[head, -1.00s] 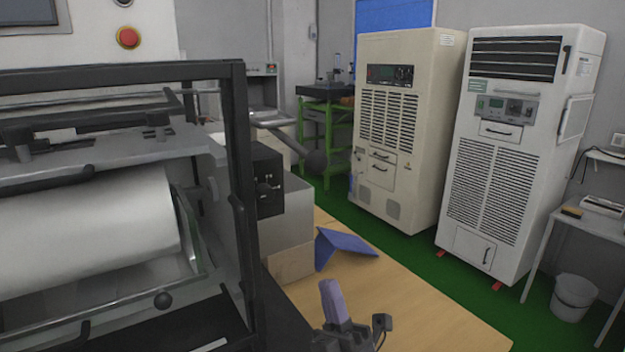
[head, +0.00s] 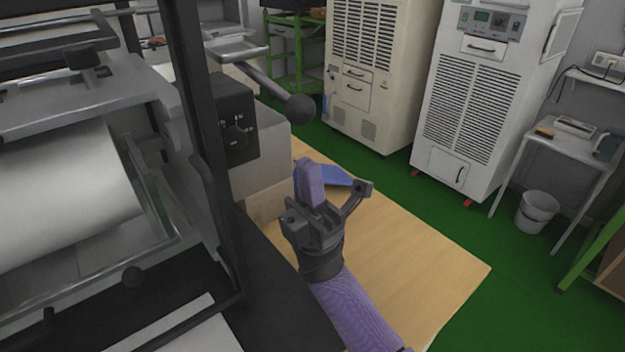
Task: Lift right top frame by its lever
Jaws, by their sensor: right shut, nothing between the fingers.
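The lever (head: 268,84) is a grey rod ending in a dark ball knob (head: 299,108). It sticks out to the right from the top part of the machine, above the control box. The top frame (head: 75,110) is a grey metal part over the large white roll (head: 60,195), at the left. My right gripper (head: 308,180) is shut and empty, with its purple fingers together, pointing up. It is below the ball knob in the picture and apart from it. My left gripper is not in view.
A black control box with a knob (head: 235,136) stands beside the machine's dark upright post (head: 196,130). A blue folded object (head: 337,175) lies on the wooden table (head: 420,265). Two large cabinets (head: 470,110) stand beyond on the green floor.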

